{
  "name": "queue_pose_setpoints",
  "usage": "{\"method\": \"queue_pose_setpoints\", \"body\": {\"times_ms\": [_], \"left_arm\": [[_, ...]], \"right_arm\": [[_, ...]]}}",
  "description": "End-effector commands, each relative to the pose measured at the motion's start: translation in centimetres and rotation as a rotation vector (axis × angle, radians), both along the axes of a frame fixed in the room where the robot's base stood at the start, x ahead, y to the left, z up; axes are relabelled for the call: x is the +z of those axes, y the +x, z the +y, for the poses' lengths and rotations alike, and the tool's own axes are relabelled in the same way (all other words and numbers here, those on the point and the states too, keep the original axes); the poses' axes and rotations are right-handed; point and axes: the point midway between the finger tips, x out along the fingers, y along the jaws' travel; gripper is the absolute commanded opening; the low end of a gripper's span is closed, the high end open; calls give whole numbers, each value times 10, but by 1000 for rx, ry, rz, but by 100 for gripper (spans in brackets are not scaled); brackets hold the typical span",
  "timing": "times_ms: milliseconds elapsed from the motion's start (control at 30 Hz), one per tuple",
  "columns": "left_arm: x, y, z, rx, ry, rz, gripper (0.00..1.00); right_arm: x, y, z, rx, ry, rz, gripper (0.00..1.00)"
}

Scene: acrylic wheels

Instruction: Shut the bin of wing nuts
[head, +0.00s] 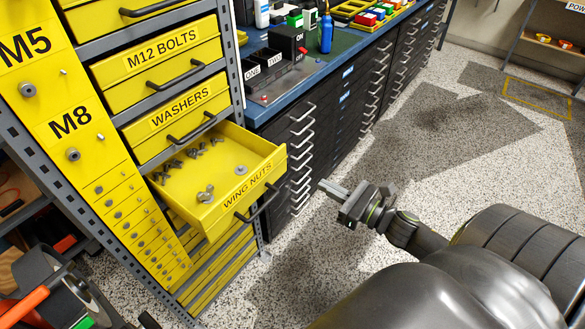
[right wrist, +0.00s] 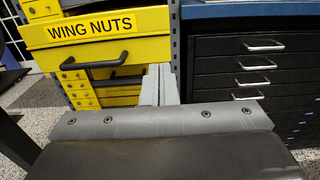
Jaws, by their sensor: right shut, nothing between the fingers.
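The bin of wing nuts (head: 225,190) is a yellow drawer, pulled well out of the grey-framed cabinet, its inside showing. Several grey wing nuts (head: 205,193) lie loose on its floor. Its labelled front faces me in the right wrist view (right wrist: 105,48). The black handle (head: 263,203) is on that front and also shows in the right wrist view (right wrist: 95,70). My right gripper (head: 325,187) is shut and empty, apart from the bin, to the right of the handle. Its fingers (right wrist: 160,85) appear right of the handle in the right wrist view.
The washers drawer (head: 180,115) and M12 bolts drawer (head: 160,60) are above the open bin. A black drawer chest (head: 330,125) with a blue-edged top stands right of the cabinet. Speckled floor (head: 400,150) is clear on the right.

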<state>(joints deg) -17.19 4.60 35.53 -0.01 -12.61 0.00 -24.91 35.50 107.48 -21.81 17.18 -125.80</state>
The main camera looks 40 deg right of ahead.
Motion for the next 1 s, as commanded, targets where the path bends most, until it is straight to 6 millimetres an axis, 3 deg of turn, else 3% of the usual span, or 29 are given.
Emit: {"method": "queue_pose_setpoints", "body": {"times_ms": [633, 1000], "left_arm": [[48, 0, 0, 0, 0, 0, 33], [53, 0, 0, 0, 0, 0, 33]], "right_arm": [[4, 87, 28, -2, 5, 2, 0], [0, 105, 34, -2, 2, 3, 0]]}}
